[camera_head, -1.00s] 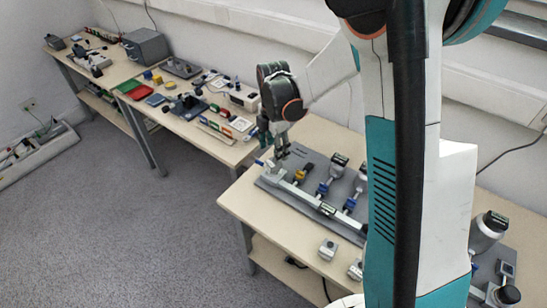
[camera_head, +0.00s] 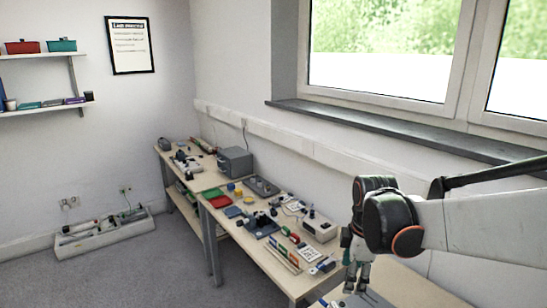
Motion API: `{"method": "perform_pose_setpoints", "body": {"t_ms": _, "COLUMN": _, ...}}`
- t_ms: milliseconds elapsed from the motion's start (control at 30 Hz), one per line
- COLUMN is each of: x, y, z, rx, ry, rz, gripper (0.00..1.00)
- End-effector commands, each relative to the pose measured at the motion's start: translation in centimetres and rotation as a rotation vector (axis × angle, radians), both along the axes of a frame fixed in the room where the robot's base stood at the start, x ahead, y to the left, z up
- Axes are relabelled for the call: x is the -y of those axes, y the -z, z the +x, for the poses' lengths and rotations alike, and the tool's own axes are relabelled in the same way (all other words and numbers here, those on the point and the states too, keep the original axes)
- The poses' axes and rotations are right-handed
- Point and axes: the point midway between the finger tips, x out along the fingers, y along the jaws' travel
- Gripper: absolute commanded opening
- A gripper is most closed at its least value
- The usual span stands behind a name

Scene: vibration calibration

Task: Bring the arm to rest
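My arm comes in from the right edge of the head view, with a white link (camera_head: 480,222) and a dark wrist joint (camera_head: 392,222). My gripper (camera_head: 356,286) hangs downward from the wrist, over the left part of the near table (camera_head: 415,294) at the bottom of the picture. Its fingers are small and dark, and I cannot tell whether they are open or shut. I see no object clearly held in it. The lower part of my arm is out of view.
A bench (camera_head: 233,231) with trays, tools and a white box (camera_head: 320,226) stands left of my gripper. A farther table holds a grey box (camera_head: 236,161). A windowsill (camera_head: 400,125) runs along the wall behind my arm.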

Motion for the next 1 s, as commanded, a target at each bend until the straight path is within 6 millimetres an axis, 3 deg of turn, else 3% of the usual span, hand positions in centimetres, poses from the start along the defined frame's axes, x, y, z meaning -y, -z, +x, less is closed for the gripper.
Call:
{"method": "perform_pose_setpoints", "body": {"t_ms": 200, "x": 0.0, "y": -3.3, "z": -4.7, "rx": 0.111, "ry": 0.317, "rz": 0.070, "gripper": 0.58}}
{"method": "perform_pose_setpoints", "body": {"t_ms": 433, "x": 0.0, "y": -5.3, "z": -9.4, "rx": 0.220, "ry": 0.647, "rz": 0.181, "gripper": 0.58}}
{"method": "perform_pose_setpoints", "body": {"t_ms": 733, "x": 0.0, "y": -5.7, "z": -15.0, "rx": 0.336, "ry": 1.051, "rz": 0.381, "gripper": 0.58}}
{"method": "perform_pose_setpoints", "body": {"t_ms": 1000, "x": 0.0, "y": -5.2, "z": -17.4, "rx": 0.383, "ry": 1.257, "rz": 0.511, "gripper": 0.58}}
